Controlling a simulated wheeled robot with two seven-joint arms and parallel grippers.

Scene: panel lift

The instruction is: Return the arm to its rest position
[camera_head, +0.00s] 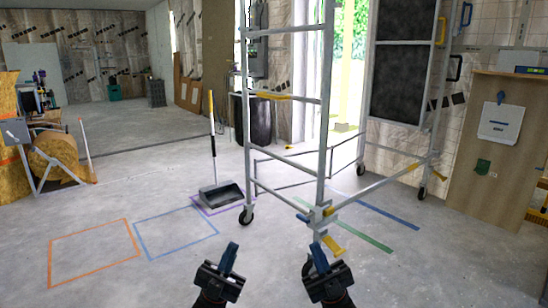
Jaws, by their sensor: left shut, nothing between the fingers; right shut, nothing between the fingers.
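My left gripper (229,258) is at the bottom centre of the head view, pointing forward over the bare floor. It is shut and empty. My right gripper (318,258) is a little to its right at about the same height, also shut and empty. The two grippers are apart from each other. In the picture the right one lies just below the near foot of the scaffold; whether it touches anything is not clear, but a gap seems to show.
A wheeled scaffold (325,120) stands ahead, its near post close to my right gripper. A dustpan (221,196) with an upright handle stands left of it. A wooden panel (497,150) leans at right. Floor (110,215) with taped outlines is clear at left.

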